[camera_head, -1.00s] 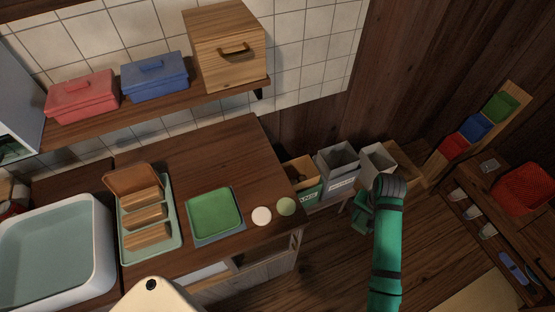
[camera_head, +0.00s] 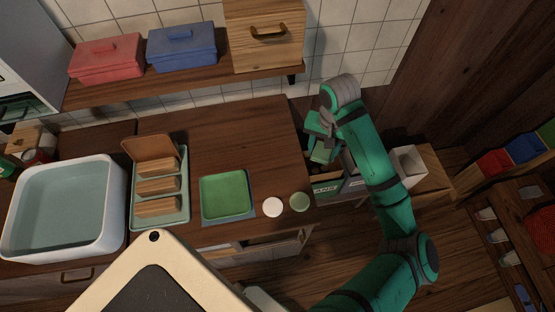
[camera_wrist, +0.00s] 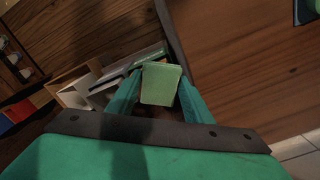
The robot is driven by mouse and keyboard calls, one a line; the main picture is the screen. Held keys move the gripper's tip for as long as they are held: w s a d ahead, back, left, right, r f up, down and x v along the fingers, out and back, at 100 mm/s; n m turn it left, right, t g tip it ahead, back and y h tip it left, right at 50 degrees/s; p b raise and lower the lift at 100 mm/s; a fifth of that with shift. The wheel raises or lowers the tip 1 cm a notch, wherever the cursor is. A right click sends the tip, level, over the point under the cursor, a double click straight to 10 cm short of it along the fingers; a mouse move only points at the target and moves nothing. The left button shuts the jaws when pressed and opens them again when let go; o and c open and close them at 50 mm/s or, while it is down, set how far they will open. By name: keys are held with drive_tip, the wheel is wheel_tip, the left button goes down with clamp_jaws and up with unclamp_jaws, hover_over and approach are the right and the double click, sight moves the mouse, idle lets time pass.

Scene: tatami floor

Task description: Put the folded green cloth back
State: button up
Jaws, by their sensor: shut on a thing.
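The folded green cloth (camera_wrist: 160,84) is a small pale green block between the two teal fingers of my gripper (camera_wrist: 161,77) in the wrist view. My gripper is shut on it. In the head view my gripper (camera_head: 321,138) is raised just beyond the counter's right end, above the bins, with the cloth (camera_head: 323,153) at its fingertips. The cloth appears clear of the bins and the counter. My fingers hide part of its sides.
A labelled bin (camera_head: 327,189) stands below my gripper. A shelf with boxes is above.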

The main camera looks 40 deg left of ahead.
drive_tip(key=s+a+r+n, duration=0.3)
drive_tip(key=s+r, duration=0.3)
drive_tip(key=s, duration=0.5)
drive_tip(key=s+a+r+n, duration=0.3)
drive_tip(key=s+r, duration=0.3)
drive_tip(key=s, duration=0.6)
hover_over(277, 162)
drive_tip(key=s, duration=0.1)
wheel_tip(277, 162, down, 8)
drive_tip(key=shift+s+d+f, duration=0.15)
drive_tip(key=shift+f, duration=0.1)
drive_tip(key=shift+w+f, duration=0.3)
drive_tip(key=shift+f, duration=0.1)
drive_tip(key=shift+w+f, duration=0.15)
drive_tip(key=shift+f, duration=0.8)
drive_tip(key=shift+w+f, duration=0.1)
drive_tip(key=shift+f, duration=0.8)
drive_tip(key=shift+f, duration=0.2)
drive_tip(key=o, duration=1)
